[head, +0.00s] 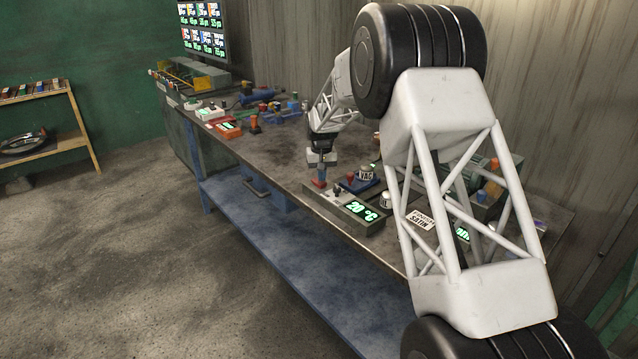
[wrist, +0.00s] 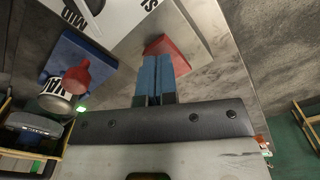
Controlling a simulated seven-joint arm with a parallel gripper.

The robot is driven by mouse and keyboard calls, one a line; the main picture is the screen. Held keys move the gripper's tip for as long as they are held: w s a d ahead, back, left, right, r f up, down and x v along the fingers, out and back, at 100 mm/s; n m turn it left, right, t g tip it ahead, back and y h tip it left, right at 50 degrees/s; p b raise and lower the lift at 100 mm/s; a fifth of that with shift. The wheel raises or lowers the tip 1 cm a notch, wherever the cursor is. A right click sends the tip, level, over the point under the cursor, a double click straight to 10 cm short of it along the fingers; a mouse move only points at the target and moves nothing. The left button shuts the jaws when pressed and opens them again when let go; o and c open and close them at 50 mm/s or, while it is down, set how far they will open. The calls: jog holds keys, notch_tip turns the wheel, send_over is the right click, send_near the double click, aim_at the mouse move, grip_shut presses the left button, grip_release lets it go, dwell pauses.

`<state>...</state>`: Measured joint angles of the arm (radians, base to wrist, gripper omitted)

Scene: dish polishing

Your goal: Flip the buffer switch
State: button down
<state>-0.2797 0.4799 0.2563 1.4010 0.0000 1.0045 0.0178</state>
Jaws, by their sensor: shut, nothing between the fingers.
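My gripper (wrist: 158,68) is shut, its two blue fingers side by side with nothing between them. In the head view my gripper (head: 320,176) points down at the near-left end of a grey control box with a green 20 °C display (head: 362,211). A red piece (wrist: 181,54) on a light grey plate lies right at the fingertips, partly hidden by them; touching or just apart, I cannot tell. A blue box (wrist: 72,52) with a red lever (wrist: 84,76) stands to the left in the wrist view. No readable label marks the buffer switch.
A round VAC knob (wrist: 55,97) is beside the blue box. My arm hides part of the bench's right side. The bench's front edge is close to the control box.

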jog(key=shift+r, duration=2.9)
jog(key=shift+s+d+r, duration=0.25)
jog(key=shift+r, duration=0.05)
jog(key=s+d+r+m, duration=0.1)
jog(key=s+d+r, duration=0.45)
jog(key=s, duration=0.45)
jog(key=s+d+r+t, duration=0.1)
jog(key=s+d+r, duration=0.45)
jog(key=s, duration=0.35)
jog(key=s+d+r+m, duration=0.1)
jog(key=s+d+r, duration=0.45)
jog(key=s, duration=0.45)
jog(key=s+d+f, duration=0.2)
jog(key=s+d, duration=0.1)
jog(key=s, duration=0.8)
jog(key=s+d+f+t, duration=0.1)
jog(key=s+d+f, duration=0.1)
jog(key=s, duration=1)
jog(key=s+d+f+m, duration=0.1)
jog(key=s+d, duration=0.4)
jog(key=s, duration=0.6)
jog(key=shift+s+f+t, duration=0.2)
jog(key=shift+f+t, duration=0.1)
jog(key=shift+f, duration=0.2)
jog(key=shift+w+d+r, duration=0.1)
jog(key=shift+w, duration=0.05)
